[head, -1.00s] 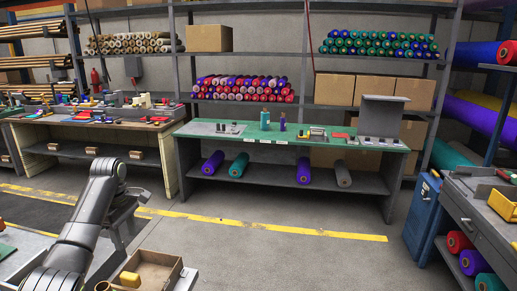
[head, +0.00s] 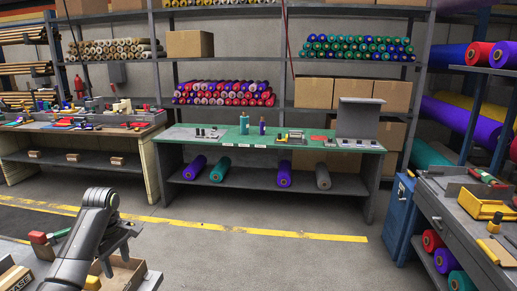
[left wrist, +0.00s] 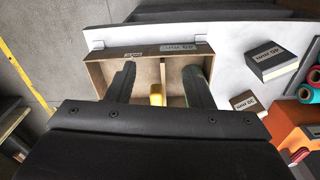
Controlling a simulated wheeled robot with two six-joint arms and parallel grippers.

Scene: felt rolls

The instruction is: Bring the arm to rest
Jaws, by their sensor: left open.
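My left arm comes in from the lower left of the head view, bent, with its left gripper (head: 110,258) low beside and over a wooden box (head: 130,276). In the left wrist view the two dark fingers of the left gripper (left wrist: 158,75) are spread apart and empty. Below them the same box (left wrist: 95,68) has two compartments. A yellow object (left wrist: 157,93) shows between the fingers, apart from both. My right gripper is in neither view.
A grey-white surface (left wrist: 230,58) bears the box, with labelled dark blocks (left wrist: 270,62) and coloured rolls to its right. Beyond are a green-topped bench (head: 200,143), a blue cabinet (head: 398,217) and a right-hand workbench with a yellow bin (head: 483,205). The floor between is clear.

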